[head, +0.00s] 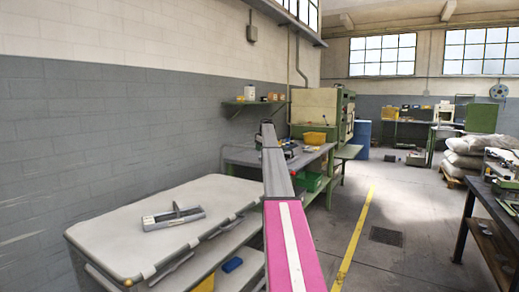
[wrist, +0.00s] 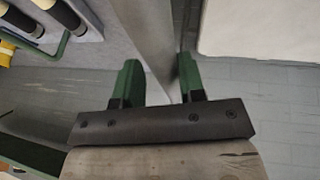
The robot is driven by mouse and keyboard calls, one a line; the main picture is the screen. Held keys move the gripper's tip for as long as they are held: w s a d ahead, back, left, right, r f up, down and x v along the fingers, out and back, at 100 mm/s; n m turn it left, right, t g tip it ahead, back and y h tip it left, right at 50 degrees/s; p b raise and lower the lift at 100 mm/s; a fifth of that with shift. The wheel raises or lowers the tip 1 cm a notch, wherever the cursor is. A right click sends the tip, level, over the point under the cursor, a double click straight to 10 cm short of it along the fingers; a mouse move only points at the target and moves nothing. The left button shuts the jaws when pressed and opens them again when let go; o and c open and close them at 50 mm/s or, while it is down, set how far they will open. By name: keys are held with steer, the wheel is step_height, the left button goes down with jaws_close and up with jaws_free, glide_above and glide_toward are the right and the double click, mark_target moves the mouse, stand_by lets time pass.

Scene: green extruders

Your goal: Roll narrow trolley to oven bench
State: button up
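A white-topped trolley or cart (head: 120,222) with rounded edges and lower shelves stands at the lower left in the head view, by the grey wall. I cannot tell if it is the narrow trolley. A grey workbench (head: 250,157) stands beyond it, with a cream and green oven-like machine (head: 315,107) behind. My arm reaches forward; its gripper is not clear in the head view. In the wrist view my gripper (wrist: 158,70) has its two green fingers apart. A grey strip (wrist: 150,35) shows between them; I cannot tell whether they touch it.
An open metal tray (head: 172,219) lies on the white top. A dark bench (head: 475,197) stands at the right, with stacked sacks (head: 466,155) behind it. The floor around the yellow line (head: 354,238) is clear. A pale surface (wrist: 258,28) fills the wrist view's upper right.

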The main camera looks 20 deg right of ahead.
steer(key=shift+o, duration=0.9)
steer(key=shift+w+d, duration=0.1)
steer(key=shift+d, duration=0.05)
steer(key=shift+r, duration=0.1)
steer(key=v, duration=1)
steer(key=shift+r, duration=0.3)
steer(key=shift+s, duration=0.3)
